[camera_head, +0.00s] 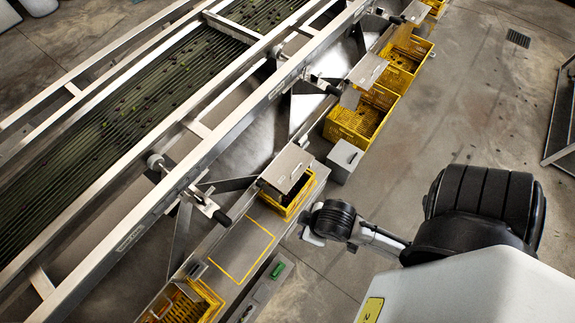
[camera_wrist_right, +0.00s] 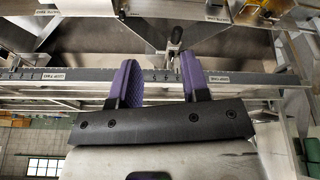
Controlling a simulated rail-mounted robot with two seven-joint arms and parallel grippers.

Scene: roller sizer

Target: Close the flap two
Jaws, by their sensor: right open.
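My right gripper (camera_wrist_right: 160,82) is open, its two purple-padded fingers apart with nothing held between them. In the wrist view a black-handled lever (camera_wrist_right: 176,38) shows beyond the fingertips, apart from them. A metal rail with small labels (camera_wrist_right: 55,76) runs behind the fingers; the labels are too small to read surely. In the head view my right arm's end (camera_head: 312,237) is right of the chute row, its fingers not distinguishable. Black-handled levers sit along the sizer's side rail, a near one (camera_head: 218,215) and a farther one (camera_head: 330,88). I cannot tell which flap is two. My left gripper is out of view.
The roller bed (camera_head: 130,110) carries small dark fruit. Yellow crates stand along its side, one in the middle (camera_head: 360,120) and one at the bottom (camera_head: 190,300). A grey box (camera_head: 345,160) stands by the crates. Open concrete floor (camera_head: 480,90) lies to the right.

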